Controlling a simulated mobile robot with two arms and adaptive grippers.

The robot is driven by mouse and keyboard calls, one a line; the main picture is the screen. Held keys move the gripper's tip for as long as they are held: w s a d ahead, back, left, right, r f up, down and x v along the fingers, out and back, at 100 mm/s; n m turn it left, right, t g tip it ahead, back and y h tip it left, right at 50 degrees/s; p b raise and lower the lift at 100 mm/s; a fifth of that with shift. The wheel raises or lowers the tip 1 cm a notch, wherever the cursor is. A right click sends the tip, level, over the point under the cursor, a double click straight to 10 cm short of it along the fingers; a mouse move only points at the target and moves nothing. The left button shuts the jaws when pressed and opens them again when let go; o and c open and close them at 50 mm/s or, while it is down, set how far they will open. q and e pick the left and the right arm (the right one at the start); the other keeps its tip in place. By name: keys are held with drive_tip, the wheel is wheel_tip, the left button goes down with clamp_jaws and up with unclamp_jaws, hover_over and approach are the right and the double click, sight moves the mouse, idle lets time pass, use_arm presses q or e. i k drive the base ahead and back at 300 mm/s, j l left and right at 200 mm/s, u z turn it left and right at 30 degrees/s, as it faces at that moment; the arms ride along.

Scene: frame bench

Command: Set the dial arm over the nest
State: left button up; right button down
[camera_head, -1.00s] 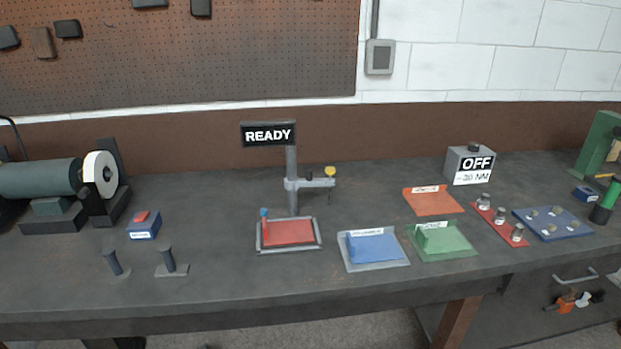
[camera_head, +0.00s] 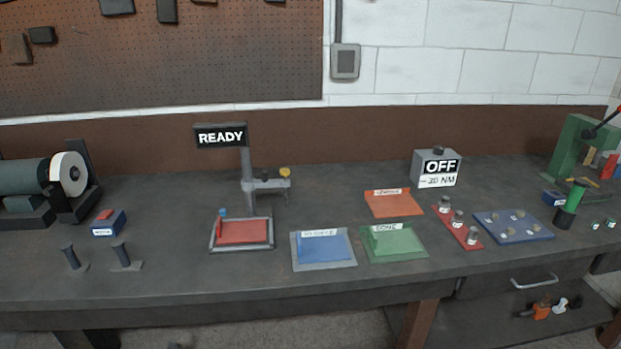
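The dial arm (camera_head: 266,185) is a grey bracket on an upright grey post (camera_head: 246,170), with a yellow-topped dial (camera_head: 285,173) at its right end. The post stands behind a red nest (camera_head: 243,231) in a grey frame. A small blue-topped piece stands at the nest's back left corner. The arm points right, and its dial end lies behind and to the right of the nest, not above it. A sign reading READY (camera_head: 220,136) tops the post. Neither of my grippers is in view.
A blue pad (camera_head: 322,257), a green pad (camera_head: 395,243) and an orange pad (camera_head: 393,203) lie to the right. Beyond are a red strip with knobs, a blue plate (camera_head: 513,225) and a grey box reading OFF (camera_head: 436,168). A grinder (camera_head: 30,180) and two pegs stand left.

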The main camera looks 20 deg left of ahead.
sight(265, 181)
drive_tip(key=i+l, duration=0.1)
drive_tip(key=l, duration=0.4)
drive_tip(key=i+l, duration=0.1)
drive_tip(key=l, duration=0.4)
drive_tip(key=u, duration=1.2)
